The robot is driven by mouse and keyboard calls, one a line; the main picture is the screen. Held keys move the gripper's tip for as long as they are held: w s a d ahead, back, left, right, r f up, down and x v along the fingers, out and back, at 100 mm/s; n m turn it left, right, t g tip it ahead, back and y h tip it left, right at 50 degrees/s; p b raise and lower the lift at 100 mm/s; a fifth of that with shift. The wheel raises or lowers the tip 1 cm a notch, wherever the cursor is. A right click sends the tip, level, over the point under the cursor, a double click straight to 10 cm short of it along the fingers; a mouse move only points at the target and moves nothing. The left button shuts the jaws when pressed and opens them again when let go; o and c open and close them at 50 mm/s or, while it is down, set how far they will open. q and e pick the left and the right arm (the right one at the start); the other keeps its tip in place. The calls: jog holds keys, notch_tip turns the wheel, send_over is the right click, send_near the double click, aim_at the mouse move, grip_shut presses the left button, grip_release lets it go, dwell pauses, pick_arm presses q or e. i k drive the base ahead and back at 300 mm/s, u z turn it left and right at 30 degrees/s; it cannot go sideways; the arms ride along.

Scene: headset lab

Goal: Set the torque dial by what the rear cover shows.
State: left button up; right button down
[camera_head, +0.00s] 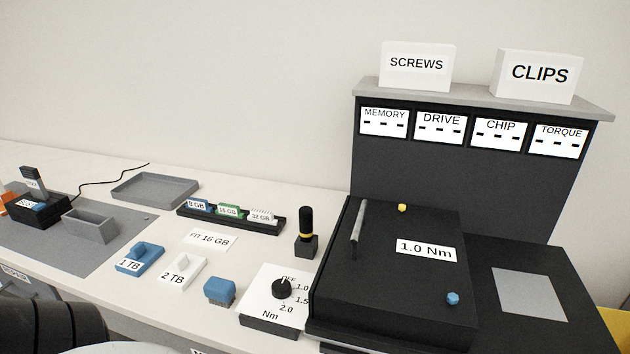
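The torque dial is a black knob (281,289) on a white plate (255,303) marked OFF, 1.0, 1.5, 2.0 and Nm. It stands at the front, left of a large black unit. The knob's pointer is too small to read with certainty. The black rear cover (385,290) lies on top of that unit and bears a white label (426,250) reading 1.0 Nm. A yellow piece (402,208), a blue piece (453,298) and a grey bar (357,228) are on the cover. Neither of my grippers shows.
A black-and-yellow driver (306,232) stands upright behind the dial. A blue block (219,291), the 2 TB piece (182,272) and the 1 TB piece (139,260) lie left of it. A rack (231,219) of memory modules stands behind. SCREWS (417,66) and CLIPS (538,76) boxes top the panel.

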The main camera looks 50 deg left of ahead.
aim_at(282, 289)
jog(key=u, duration=1.7)
